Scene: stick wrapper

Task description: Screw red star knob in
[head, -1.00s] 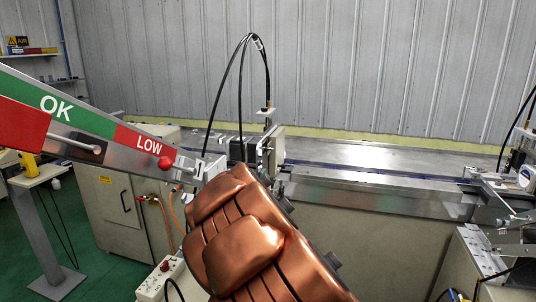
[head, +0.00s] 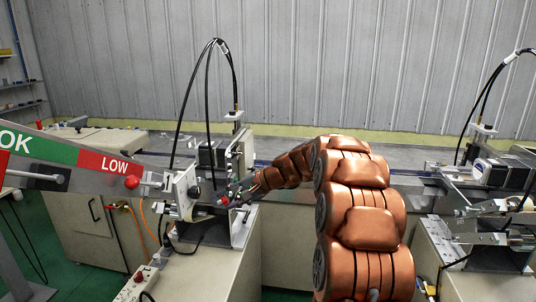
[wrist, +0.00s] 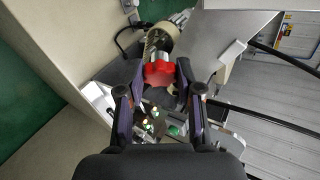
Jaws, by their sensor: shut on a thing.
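The red star knob (wrist: 158,73) sits between the two fingertips of my gripper (wrist: 160,68) in the wrist view. The dark fingers are shut on it from both sides. Beyond the knob is a round metal and beige machine part (wrist: 160,40); I cannot tell how far the knob is screwed into it. In the head view my copper arm reaches in from the right, and my gripper (head: 234,194) is at the side of the machine head (head: 183,190). There the knob shows only as a small red spot (head: 224,200).
A second machine unit (head: 490,180) stands at the right.

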